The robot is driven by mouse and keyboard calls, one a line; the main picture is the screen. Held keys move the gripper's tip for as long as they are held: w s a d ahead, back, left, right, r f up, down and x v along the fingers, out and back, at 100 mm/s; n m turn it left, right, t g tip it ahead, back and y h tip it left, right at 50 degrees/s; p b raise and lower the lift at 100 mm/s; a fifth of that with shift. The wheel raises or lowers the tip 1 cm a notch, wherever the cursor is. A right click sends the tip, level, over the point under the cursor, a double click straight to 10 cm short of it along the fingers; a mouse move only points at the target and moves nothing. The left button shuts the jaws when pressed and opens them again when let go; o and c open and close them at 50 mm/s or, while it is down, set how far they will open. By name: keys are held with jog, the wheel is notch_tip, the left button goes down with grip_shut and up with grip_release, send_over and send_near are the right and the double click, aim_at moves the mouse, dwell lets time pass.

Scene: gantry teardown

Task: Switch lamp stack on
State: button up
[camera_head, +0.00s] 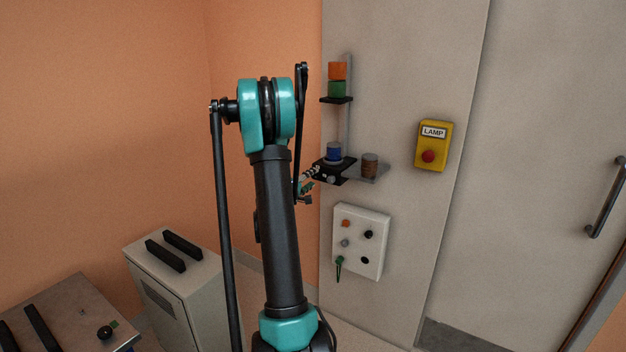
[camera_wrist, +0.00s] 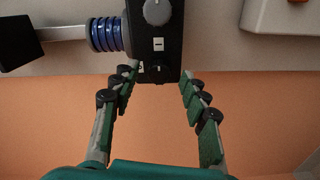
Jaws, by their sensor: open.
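The lamp stack stands on a wall bracket, with orange and green segments (camera_head: 337,80) on an upper shelf and a blue segment (camera_head: 333,153) below. The blue segment also shows in the wrist view (camera_wrist: 106,34). Beside it is a black box (camera_wrist: 172,38) with a grey knob (camera_wrist: 158,11), a white dash label and a small dark switch (camera_wrist: 157,68) near its end. My gripper (camera_wrist: 160,74) is open, its fingers on either side of the box's end. I cannot tell whether they touch it. In the head view my gripper (camera_head: 307,187) is partly hidden by my arm.
A yellow box marked LAMP (camera_head: 433,146) with a red button is on the wall at right. A white panel (camera_head: 361,241) with several buttons hangs below the bracket. A grey cabinet (camera_head: 180,290) is at lower left.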

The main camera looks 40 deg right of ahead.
jog(key=v, duration=1)
jog(key=shift+s, duration=0.1)
jog(key=shift+a+f, duration=0.1)
jog(key=s+a+f+g+y, duration=0.1)
jog(key=s+a+f+y, duration=0.3)
jog(key=s+a, duration=0.3)
jog(key=s+a+f+m+y, duration=0.1)
jog(key=s+a+f+y, duration=0.3)
jog(key=a, duration=1)
jog(key=s+a+f+g+y, duration=0.1)
jog(key=s+a+f+y, duration=0.4)
jog(key=s+a+y, duration=0.3)
jog(key=s+a, duration=0.3)
jog(key=s, duration=0.1)
jog(key=shift+m+g+y, duration=0.3)
jog(key=shift+m, duration=0.1)
jog(key=shift+s, duration=0.1)
